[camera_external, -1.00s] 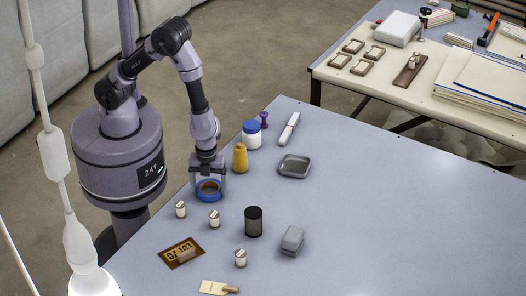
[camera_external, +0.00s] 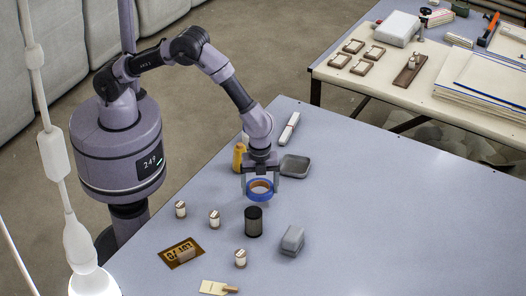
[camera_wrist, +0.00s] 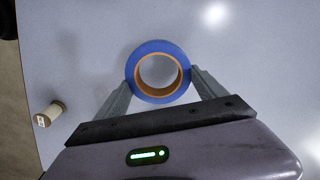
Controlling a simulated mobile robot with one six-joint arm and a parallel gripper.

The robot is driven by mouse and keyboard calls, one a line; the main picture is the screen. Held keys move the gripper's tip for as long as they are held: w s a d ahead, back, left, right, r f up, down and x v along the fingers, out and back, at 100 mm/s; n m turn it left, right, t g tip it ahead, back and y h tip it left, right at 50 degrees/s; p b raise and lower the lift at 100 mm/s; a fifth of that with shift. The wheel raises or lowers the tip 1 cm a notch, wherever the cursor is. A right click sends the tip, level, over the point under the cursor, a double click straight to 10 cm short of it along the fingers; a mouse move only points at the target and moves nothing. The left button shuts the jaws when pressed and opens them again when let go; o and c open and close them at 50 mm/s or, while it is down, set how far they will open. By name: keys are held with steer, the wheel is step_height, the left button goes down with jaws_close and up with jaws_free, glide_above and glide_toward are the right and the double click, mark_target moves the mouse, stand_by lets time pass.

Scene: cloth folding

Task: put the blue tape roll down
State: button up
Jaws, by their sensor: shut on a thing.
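The blue tape roll (camera_external: 259,194) is a blue ring with an orange-brown core. My gripper (camera_external: 260,185) is shut on it, with one finger on each side. In the external view the roll is just behind the black cylinder and in front of the grey tray; its height above the table is hard to tell. In the wrist view the roll (camera_wrist: 158,71) lies flat-facing between the fingertips of my gripper (camera_wrist: 160,80), over bare table.
A black cylinder (camera_external: 253,222) stands close in front of the roll. Small labelled spools (camera_external: 214,219) stand to the left, and a grey block (camera_external: 292,240) is in front. The table's right side (camera_external: 400,220) is clear.

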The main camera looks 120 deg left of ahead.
steer(key=b, duration=0.1)
glide_above(276, 208)
steer(key=shift+f, duration=0.45)
step_height(276, 208, down, 3)
steer(key=shift+f+b, duration=0.2)
steer(key=shift+b, duration=0.8)
steer(key=shift+r, duration=0.2)
steer(key=shift+f, duration=0.15)
steer(key=o, duration=1.3)
steer(key=shift+o, duration=0.2)
steer(key=s+d+r+n+t+p, duration=0.1)
steer(key=s+r+p, duration=0.25)
steer(key=r, duration=1.15)
steer(key=s+d+r+n+t+p, duration=0.15)
steer(key=s+r, duration=0.25)
steer(key=r, duration=1.1)
steer(key=s+d+r+n+t+y, duration=0.1)
steer(key=s+d+r, duration=0.1)
steer(key=s+r, duration=0.5)
steer(key=s+d+r+n+t+y, duration=0.1)
steer(key=s+r+n, duration=0.15)
steer(key=s, duration=0.85)
steer(key=s+f+t, duration=0.1)
steer(key=s, duration=0.7)
steer(key=shift+s+d, duration=0.15)
